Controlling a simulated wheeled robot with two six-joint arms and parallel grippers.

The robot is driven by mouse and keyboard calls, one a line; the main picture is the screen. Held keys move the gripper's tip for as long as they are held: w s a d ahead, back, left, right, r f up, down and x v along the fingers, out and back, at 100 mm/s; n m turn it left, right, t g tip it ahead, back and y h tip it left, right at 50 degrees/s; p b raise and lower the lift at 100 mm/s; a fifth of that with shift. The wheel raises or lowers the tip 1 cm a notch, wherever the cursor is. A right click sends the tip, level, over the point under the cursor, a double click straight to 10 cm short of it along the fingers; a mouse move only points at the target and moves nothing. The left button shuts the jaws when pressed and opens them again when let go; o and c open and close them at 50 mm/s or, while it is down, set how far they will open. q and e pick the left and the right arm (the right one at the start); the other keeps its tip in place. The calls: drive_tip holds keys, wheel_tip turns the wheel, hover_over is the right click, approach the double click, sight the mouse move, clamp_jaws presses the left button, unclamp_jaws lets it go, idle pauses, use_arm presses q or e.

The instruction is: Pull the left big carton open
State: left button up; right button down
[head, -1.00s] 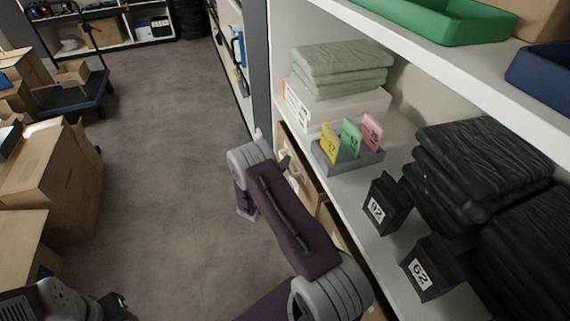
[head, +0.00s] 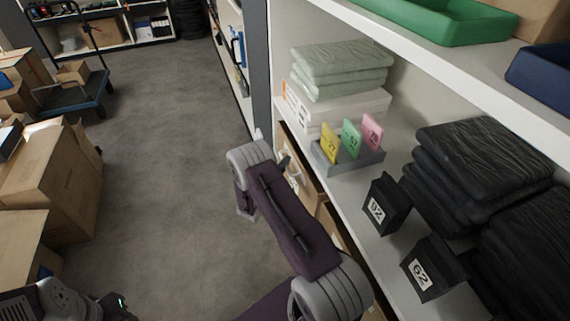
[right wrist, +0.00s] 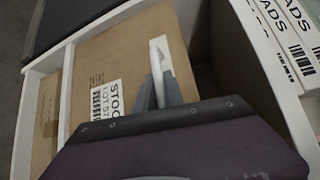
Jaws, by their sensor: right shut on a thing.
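The left big carton (head: 302,181) is a brown box front in the lower bay of the right-hand shelf unit. It fills much of the right wrist view (right wrist: 118,62), with a white STOCK LOT label and a white handle (right wrist: 158,50). My right gripper (right wrist: 160,90) is shut on this handle; in the head view its tip (head: 285,163) is small and mostly hidden by my wrist. Whether the carton stands out from the shelf is hard to tell. My left arm shows at the bottom left of the head view, but its gripper is out of sight.
Above the carton, the shelf board holds folded green cloths (head: 340,67), a grey card tray (head: 348,160) and black folded clothes (head: 470,165). Cartons (head: 50,190) stand at the left, with a blue trolley (head: 75,100) behind. The grey floor (head: 165,150) between is clear.

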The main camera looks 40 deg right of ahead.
idle(0.4)
